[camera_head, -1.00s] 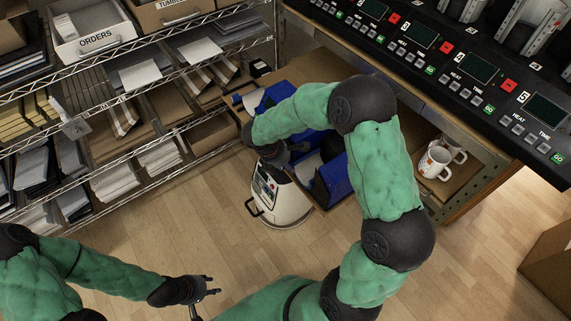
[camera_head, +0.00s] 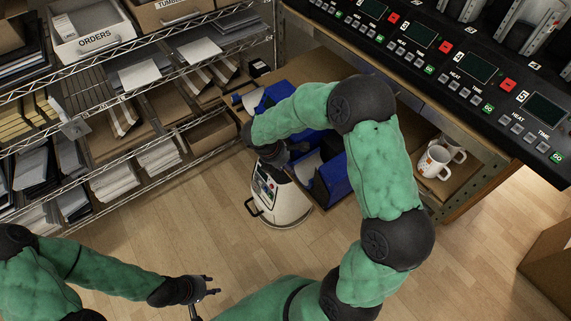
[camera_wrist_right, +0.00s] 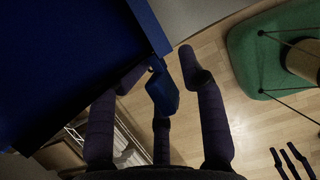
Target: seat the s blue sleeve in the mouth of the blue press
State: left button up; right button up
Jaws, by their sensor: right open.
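My right gripper (camera_head: 276,154) is beside the blue bins (camera_head: 335,178) under the counter, mostly hidden by my arm. In the right wrist view it is open (camera_wrist_right: 165,72), its dark fingers spread apart. A narrow blue piece (camera_wrist_right: 163,95) shows between the fingers; I cannot tell whether it is a finger or something else. A dark blue bin wall (camera_wrist_right: 150,28) is close by on the upper left. My left gripper (camera_head: 208,287) is open and empty over the floor. I cannot make out the s blue sleeve or pick out the blue press.
Numbered press consoles (camera_head: 470,68) line the counter at upper right. White mugs (camera_head: 435,163) stand on a shelf below it. A white machine with a handle (camera_head: 280,202) stands on the floor by the bins. Wire shelving (camera_head: 150,105) fills the left. Floor in front is clear.

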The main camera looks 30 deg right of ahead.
jog(key=shift+w+d+r, duration=0.1)
jog(key=shift+d+r, duration=0.1)
jog(key=shift+r, duration=0.1)
jog(key=shift+r+p, duration=3.45)
jog(key=shift+r, duration=0.45)
jog(key=shift+o, duration=0.3)
jog(key=shift+o, duration=1)
